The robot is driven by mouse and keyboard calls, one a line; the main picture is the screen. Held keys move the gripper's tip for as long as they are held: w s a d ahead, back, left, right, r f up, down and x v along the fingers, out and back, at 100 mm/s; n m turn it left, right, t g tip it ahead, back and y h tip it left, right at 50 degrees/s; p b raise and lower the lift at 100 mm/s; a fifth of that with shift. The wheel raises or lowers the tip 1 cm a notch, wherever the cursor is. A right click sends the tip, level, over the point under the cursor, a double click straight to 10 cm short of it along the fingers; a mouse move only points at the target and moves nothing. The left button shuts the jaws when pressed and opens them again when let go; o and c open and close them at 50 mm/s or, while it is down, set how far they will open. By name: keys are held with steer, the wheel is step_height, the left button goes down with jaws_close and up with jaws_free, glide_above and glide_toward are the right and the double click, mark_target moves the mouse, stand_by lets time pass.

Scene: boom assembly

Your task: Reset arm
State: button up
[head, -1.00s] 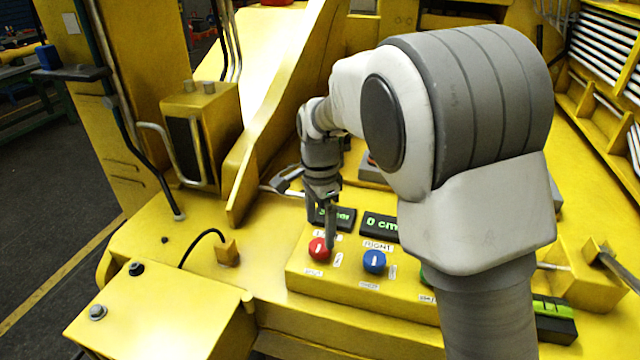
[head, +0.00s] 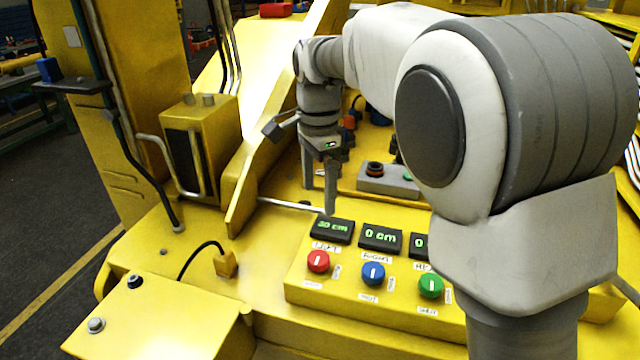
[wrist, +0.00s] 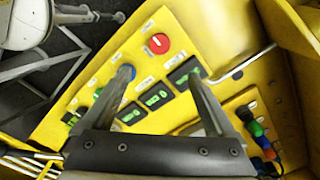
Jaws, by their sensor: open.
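My gripper (head: 320,198) is open and empty in the head view, pointing down above the yellow deck just behind the control panel. In the wrist view my gripper (wrist: 163,78) shows its two fingers spread over the panel with nothing between them. The yellow control panel (head: 300,286) carries a red knob (head: 318,261), a blue knob (head: 373,274) and a green knob (head: 431,286). Behind them are small displays; the left one (head: 333,231) seems to read 30 cm and the middle one (head: 380,237) reads 0 cm. The right display is partly hidden by my arm.
A grey box with buttons (head: 385,182) sits behind the panel, with several coloured connectors (wrist: 258,135) near it. A slanted yellow beam (head: 262,150) and a yellow block with a handle (head: 215,140) stand to the left. My arm covers the right side.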

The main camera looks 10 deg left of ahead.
steer(key=s+d+r+n+t+y, duration=0.1)
steer(key=s+d+r+n+t, duration=0.2)
steer(key=s+d, duration=0.5)
steer(key=s+d+r+n+t, duration=0.1)
steer(key=s+d+r+n, duration=0.25)
steer(key=s+d, duration=0.45)
steer(key=s+d+f+n+t+h, duration=0.1)
steer(key=s+d+f+n, duration=0.3)
steer(key=s+d, duration=0.2)
steer(key=shift+d+f+t, duration=0.25)
steer(key=shift+d+t, duration=0.05)
